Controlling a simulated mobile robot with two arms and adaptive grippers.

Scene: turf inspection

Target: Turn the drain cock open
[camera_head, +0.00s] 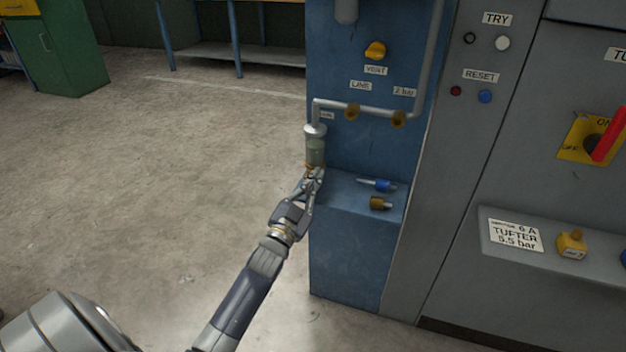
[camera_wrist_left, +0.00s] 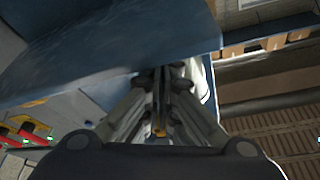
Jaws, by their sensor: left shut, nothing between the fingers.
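My left gripper (camera_head: 313,176) is shut and empty at the left edge of the blue panel, right under a grey-green cylinder (camera_head: 315,150) that hangs from the pipe. A small brass-coloured part, perhaps the drain cock (camera_head: 309,167), shows at the cylinder's bottom, partly hidden by the fingers. In the left wrist view the gripper (camera_wrist_left: 160,75) points in under a blue edge, and a small yellow bit (camera_wrist_left: 159,132) shows between the finger links. I cannot tell whether the fingers touch the cock or how far it is turned. My right gripper is not in view.
A blue ledge (camera_head: 345,205) juts out right of the gripper, with a blue-handled tool (camera_head: 378,185) and a brass fitting (camera_head: 380,203) on it. A yellow vent knob (camera_head: 375,51) and grey pipe (camera_head: 370,112) are above. Open floor (camera_head: 150,190) lies to the left.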

